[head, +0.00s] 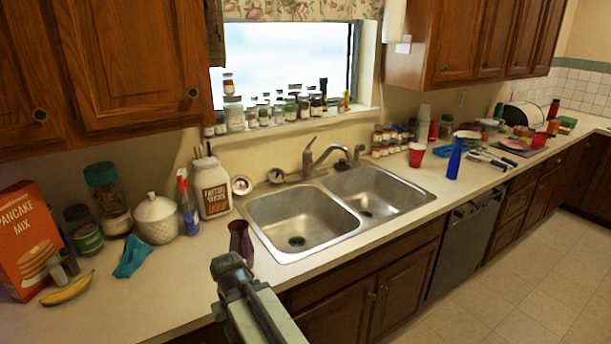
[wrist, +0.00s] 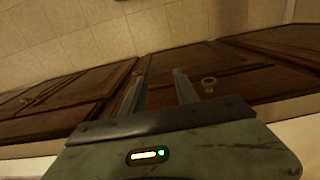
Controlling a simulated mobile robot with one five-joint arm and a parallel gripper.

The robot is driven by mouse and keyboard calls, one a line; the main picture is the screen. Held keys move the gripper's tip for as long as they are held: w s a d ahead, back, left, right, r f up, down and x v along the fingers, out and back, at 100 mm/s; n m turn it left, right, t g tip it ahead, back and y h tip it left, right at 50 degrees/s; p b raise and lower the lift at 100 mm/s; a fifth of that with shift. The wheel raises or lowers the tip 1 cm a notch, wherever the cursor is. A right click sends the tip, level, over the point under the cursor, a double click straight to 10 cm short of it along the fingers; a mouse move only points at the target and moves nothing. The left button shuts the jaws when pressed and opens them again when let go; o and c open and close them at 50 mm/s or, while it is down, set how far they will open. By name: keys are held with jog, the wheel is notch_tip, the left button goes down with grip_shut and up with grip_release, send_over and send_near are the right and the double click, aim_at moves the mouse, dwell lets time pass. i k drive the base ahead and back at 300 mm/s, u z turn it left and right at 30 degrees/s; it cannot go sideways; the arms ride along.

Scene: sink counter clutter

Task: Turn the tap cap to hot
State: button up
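The tap (head: 322,157) stands behind the double sink (head: 282,250), at the middle of the back rim. Its cap with a small lever (head: 310,143) sits on top, and the spout reaches over the sink. My gripper (head: 232,268) is in front of the counter's front edge, below and left of the tap and well apart from it. In the wrist view my gripper (wrist: 158,78) has its two fingers apart with nothing between them. The wrist view shows cabinet doors (wrist: 65,95) and floor, not the tap.
A dark purple vase (head: 241,243) stands left of the sink, close to my gripper. A soap-like labelled jug (head: 211,188) stands behind it. A red cup (head: 416,155) and blue bottle (head: 455,160) stand right of the sink. Both basins look empty.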

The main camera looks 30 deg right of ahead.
aim_at(307, 154)
jog(key=u, duration=3.2)
jog(key=k, duration=1.8)
jog(key=z, duration=1.6)
jog(key=i, duration=0.55)
jog(key=u, duration=0.05)
